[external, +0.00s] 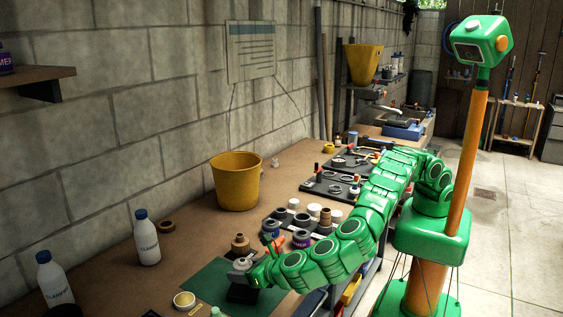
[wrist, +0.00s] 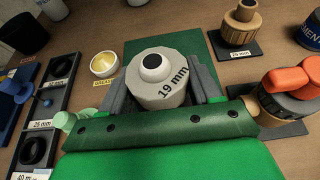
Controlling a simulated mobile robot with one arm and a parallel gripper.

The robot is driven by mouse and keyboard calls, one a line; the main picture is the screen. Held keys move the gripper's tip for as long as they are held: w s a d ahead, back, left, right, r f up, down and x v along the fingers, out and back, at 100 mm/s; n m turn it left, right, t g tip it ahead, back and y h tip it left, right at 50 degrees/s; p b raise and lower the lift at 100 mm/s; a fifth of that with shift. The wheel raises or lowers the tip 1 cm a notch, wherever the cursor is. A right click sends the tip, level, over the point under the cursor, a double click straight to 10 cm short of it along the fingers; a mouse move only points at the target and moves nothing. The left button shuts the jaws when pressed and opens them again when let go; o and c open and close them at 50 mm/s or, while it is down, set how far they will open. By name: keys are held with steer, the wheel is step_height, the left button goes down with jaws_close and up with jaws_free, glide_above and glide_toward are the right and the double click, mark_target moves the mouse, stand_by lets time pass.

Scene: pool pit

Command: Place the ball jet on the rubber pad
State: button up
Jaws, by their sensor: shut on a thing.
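The ball jet (wrist: 158,85) is a pale grey round fitting with a black centre hole and "19 mm" on its side. My gripper (wrist: 162,90) is shut on it, one dark finger on each side. In the external view the ball jet (external: 241,264) shows at the tip of my gripper (external: 248,271). A flat green mat (external: 205,285), which looks like the rubber pad, lies on the bench below; it also shows in the wrist view (wrist: 190,44). A dark shape below the jet in the external view is unclear. I cannot tell whether the jet touches the mat.
A small cup of yellowish grease (wrist: 104,64) stands beside the mat. A yellow bucket (external: 236,182) and white bottles (external: 147,238) stand farther along the bench.

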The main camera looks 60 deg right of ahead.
steer(key=shift+f, duration=1.5)
steer(key=shift+f, duration=0.1)
steer(key=o, duration=1.1)
steer(key=shift+o, duration=0.2)
steer(key=shift+s+r, duration=0.2)
steer(key=shift+s, duration=0.05)
steer(key=v, duration=1.1)
steer(key=shift+s, duration=0.2)
steer(key=shift+r, duration=0.1)
